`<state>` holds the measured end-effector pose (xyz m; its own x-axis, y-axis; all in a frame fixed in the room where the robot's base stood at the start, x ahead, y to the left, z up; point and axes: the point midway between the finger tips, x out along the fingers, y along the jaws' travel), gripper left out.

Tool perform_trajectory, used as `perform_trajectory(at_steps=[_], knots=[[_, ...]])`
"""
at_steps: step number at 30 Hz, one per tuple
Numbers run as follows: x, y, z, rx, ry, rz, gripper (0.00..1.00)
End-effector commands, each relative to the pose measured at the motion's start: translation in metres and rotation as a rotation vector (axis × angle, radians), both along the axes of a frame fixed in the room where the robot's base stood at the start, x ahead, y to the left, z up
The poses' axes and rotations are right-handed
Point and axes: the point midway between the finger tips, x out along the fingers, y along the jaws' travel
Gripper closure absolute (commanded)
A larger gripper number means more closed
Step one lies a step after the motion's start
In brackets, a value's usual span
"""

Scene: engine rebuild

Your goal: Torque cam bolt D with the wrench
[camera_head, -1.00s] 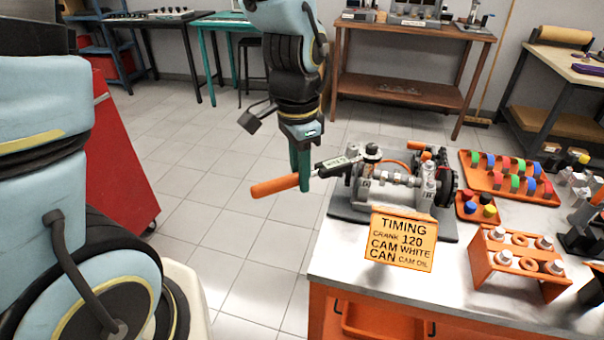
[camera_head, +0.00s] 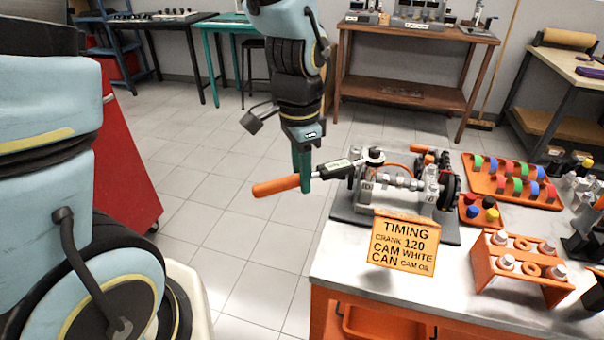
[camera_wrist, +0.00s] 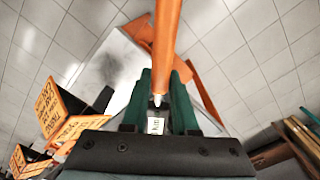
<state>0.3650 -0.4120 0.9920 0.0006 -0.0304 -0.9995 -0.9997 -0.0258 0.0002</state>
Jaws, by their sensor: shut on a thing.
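My gripper (camera_head: 303,178) is shut on the torque wrench, whose orange handle (camera_head: 276,186) sticks out to the left. The wrench's dark shaft with a light display (camera_head: 336,167) runs right to its head (camera_head: 374,156), which sits at the left end of the cam assembly (camera_head: 397,181) on the bench. In the wrist view the orange handle (camera_wrist: 167,45) lies between the green fingers (camera_wrist: 160,105). Letter marks show on the cam supports, but the bolt under the wrench head is hidden, so I cannot tell which it is.
An orange timing sign (camera_head: 404,243) stands at the bench front. An orange rack with white-topped parts (camera_head: 518,268), a tray of coloured caps (camera_head: 510,184) and a small tray of coloured pots (camera_head: 478,212) are to the right. Open floor (camera_head: 230,240) lies left of the bench.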

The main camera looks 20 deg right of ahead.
Motion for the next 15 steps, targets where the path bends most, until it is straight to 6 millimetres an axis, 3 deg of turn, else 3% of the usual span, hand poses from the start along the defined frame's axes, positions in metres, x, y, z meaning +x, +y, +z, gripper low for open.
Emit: perform_trajectory(at_steps=[15], knots=[[0.0042, -0.0009, 0.0011, -0.002, -0.002, -0.022, 1.00]])
